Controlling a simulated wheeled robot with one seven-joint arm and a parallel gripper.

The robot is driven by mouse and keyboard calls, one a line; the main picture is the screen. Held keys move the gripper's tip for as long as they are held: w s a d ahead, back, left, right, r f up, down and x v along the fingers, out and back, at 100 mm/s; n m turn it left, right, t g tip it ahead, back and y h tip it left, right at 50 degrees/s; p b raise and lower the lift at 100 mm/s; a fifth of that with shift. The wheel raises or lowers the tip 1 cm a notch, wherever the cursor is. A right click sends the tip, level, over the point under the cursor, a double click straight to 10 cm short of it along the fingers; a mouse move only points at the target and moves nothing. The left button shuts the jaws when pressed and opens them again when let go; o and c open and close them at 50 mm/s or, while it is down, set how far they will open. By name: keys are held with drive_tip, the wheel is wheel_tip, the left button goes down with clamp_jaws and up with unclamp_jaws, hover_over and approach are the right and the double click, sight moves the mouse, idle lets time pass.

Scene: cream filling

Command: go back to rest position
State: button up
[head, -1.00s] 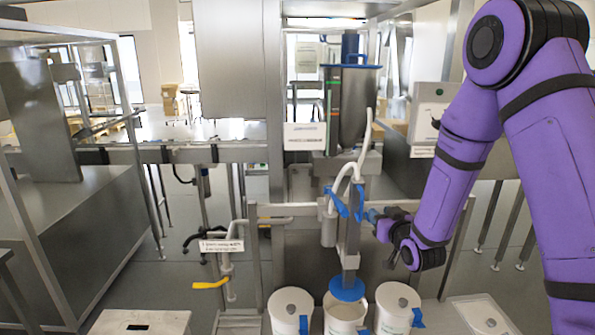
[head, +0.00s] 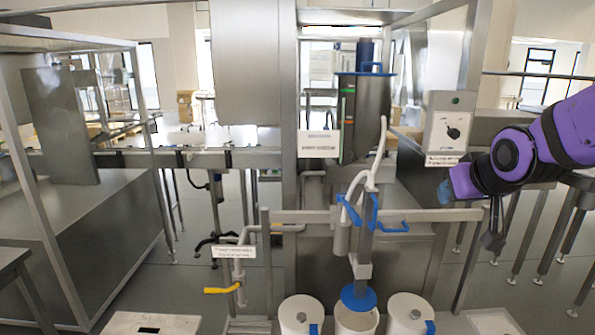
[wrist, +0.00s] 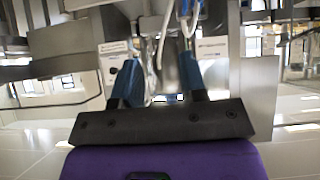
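My gripper (head: 447,190) is at the right in the head view, raised and apart from the filling machine. In the wrist view, its two blue fingers (wrist: 160,78) stand apart with nothing held between them. The purple arm (head: 566,130) reaches in from the right edge. The filling machine's blue handles (head: 388,227) are left of and below my gripper, not touched by it. The blue nozzle disc (head: 358,297) hangs over the open middle white bucket (head: 355,322).
Lidded white buckets stand left (head: 300,313) and right (head: 409,311) of the middle one. A control box with a black knob (head: 448,130) is just behind my gripper. A steel rail (head: 330,215) crosses in front of the machine. A metal frame (head: 140,120) stands at left.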

drive_tip(key=s+r+g, duration=0.1)
drive_tip(key=s+g, duration=0.1)
drive_tip(key=s, duration=0.8)
drive_tip(key=s+r+g, duration=0.2)
drive_tip(key=s, duration=0.8)
drive_tip(key=shift+s+d+r+m+g, duration=0.2)
drive_tip(key=shift+s+r+m+g, duration=0.1)
drive_tip(key=shift+s, duration=0.1)
